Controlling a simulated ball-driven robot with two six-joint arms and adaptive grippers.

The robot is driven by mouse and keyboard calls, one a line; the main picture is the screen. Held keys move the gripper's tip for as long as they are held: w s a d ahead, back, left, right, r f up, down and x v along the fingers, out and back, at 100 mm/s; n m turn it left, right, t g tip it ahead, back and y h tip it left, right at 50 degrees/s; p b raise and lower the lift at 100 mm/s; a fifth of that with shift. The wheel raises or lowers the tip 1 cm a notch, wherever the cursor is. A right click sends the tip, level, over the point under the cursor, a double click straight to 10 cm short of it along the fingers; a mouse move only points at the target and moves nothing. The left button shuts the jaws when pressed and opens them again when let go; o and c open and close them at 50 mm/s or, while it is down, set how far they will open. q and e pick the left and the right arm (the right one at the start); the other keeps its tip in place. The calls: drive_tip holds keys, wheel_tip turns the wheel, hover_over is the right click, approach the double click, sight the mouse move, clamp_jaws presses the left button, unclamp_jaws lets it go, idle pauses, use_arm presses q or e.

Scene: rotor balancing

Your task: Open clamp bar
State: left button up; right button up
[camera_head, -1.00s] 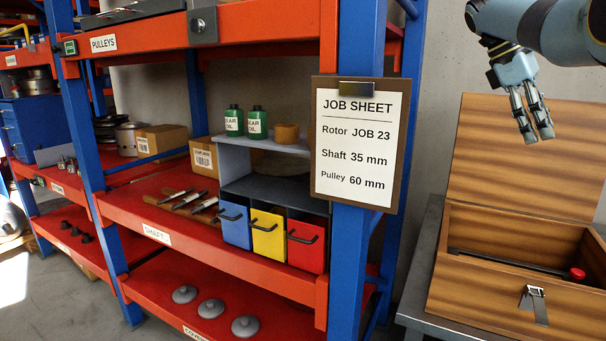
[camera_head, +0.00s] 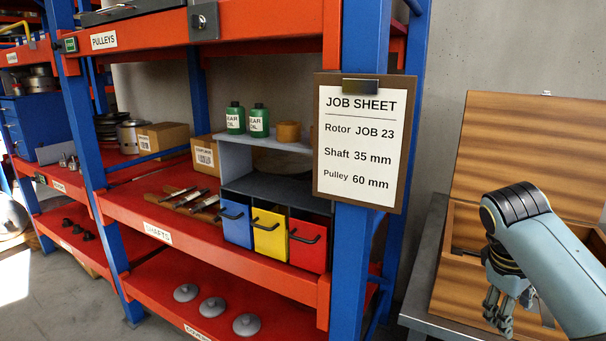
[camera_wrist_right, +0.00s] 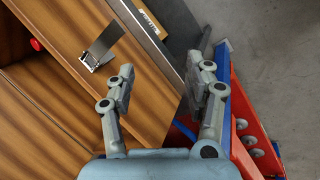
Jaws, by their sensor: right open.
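I cannot tell for certain which part is the clamp bar. A striped wooden box (camera_head: 450,285) stands open at the right of the head view, and its raised lid (camera_head: 520,140) leans back. In the right wrist view the box's wooden front (camera_wrist_right: 150,105) carries a metal latch (camera_wrist_right: 100,50), with its plate sticking out. A red knob (camera_wrist_right: 36,45) shows at the left edge. My right gripper (camera_head: 498,318) is low in front of the box. Its two fingers (camera_wrist_right: 160,88) are apart with nothing between them, beside the latch and not touching it. My left gripper is out of view.
The box stands on a grey bench (camera_head: 420,255). Left of it is a blue and red rack with a job sheet (camera_head: 360,145) on its post, coloured bins (camera_head: 270,235), and several shafts and pulleys. Grey floor (camera_wrist_right: 270,50) lies beyond the bench.

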drive_tip(key=s+a+r+m+t+y, duration=0.1)
drive_tip(key=s+a, duration=0.3)
drive_tip(key=s, duration=0.4)
drive_tip(key=s+a+r+m+t+y, duration=0.1)
drive_tip(key=s+a, duration=0.2)
drive_tip(key=s, duration=0.6)
drive_tip(key=s+a+m+t+y, duration=0.1)
drive_tip(key=s+a, duration=0.3)
drive_tip(key=s, duration=0.4)
wheel_tip(320, 180, down, 34)
drive_tip(key=d+r+g+b, duration=0.1)
drive_tip(key=d+g+b, duration=0.15)
drive_tip(key=b, duration=0.65)
drive_tip(key=s+f+b, duration=0.4)
drive_tip(key=s+f, duration=0.6)
drive_tip(key=f, duration=0.3)
drive_tip(key=s+d+f+b, duration=0.1)
drive_tip(key=s+f+b, duration=0.3)
drive_tip(key=s+f, duration=0.6)
wheel_tip(320, 180, down, 4)
drive_tip(key=shift+d+r+g, duration=0.1)
drive_tip(key=shift+d+g, duration=0.2)
drive_tip(key=shift+g, duration=0.05)
drive_tip(key=shift+s, duration=0.15)
drive_tip(key=shift+c, duration=0.3)
